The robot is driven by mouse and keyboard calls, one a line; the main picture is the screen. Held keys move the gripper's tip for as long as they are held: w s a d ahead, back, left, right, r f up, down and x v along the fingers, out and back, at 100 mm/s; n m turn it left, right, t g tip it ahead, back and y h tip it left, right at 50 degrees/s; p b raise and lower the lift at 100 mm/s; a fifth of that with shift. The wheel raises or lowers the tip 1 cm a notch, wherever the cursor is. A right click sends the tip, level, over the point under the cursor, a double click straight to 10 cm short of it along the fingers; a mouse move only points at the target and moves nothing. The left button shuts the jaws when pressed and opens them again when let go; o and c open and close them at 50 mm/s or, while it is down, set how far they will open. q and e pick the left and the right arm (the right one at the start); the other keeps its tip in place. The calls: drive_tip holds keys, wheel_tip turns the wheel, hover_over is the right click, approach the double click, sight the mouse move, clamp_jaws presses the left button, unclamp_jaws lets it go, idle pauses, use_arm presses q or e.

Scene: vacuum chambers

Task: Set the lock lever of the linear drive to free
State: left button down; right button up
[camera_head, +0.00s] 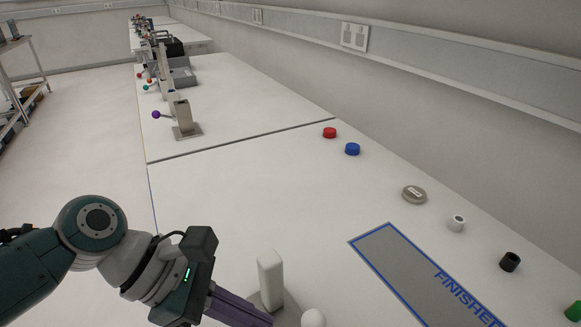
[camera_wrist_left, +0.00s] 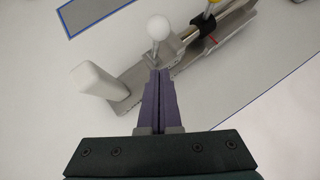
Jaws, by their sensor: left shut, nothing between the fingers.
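The linear drive shows in the left wrist view as a grey metal base plate (camera_wrist_left: 133,73) with a bright shaft (camera_wrist_left: 184,42) and a black block (camera_wrist_left: 204,24) on it. A thin lever with a white ball knob (camera_wrist_left: 158,27) stands up from the plate. A white upright block (camera_wrist_left: 98,82) stands at the plate's near left end. My left gripper (camera_wrist_left: 160,72) is shut and empty, its purple fingertips at the foot of the ball lever; I cannot tell whether they touch. In the head view the white block (camera_head: 270,278) and ball (camera_head: 313,318) show at the bottom edge.
A grey mat marked FINISHED (camera_head: 405,272) lies to the right. Red (camera_head: 330,132) and blue (camera_head: 352,149) caps and other small parts line the wall side. The table's middle is clear.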

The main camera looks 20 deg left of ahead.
use_arm(q)
drive_tip(key=shift+w+d+f, duration=0.1)
drive_tip(key=shift+w+d, duration=0.3)
drive_tip(key=shift+d, duration=0.45)
drive_tip(key=shift+w+d, duration=0.4)
drive_tip(key=shift+d, duration=0.4)
drive_tip(key=shift+s+d+t+p, duration=0.2)
drive_tip(key=shift+t+p, duration=0.1)
drive_tip(key=shift+p, duration=0.5)
drive_tip(key=shift+y, duration=0.3)
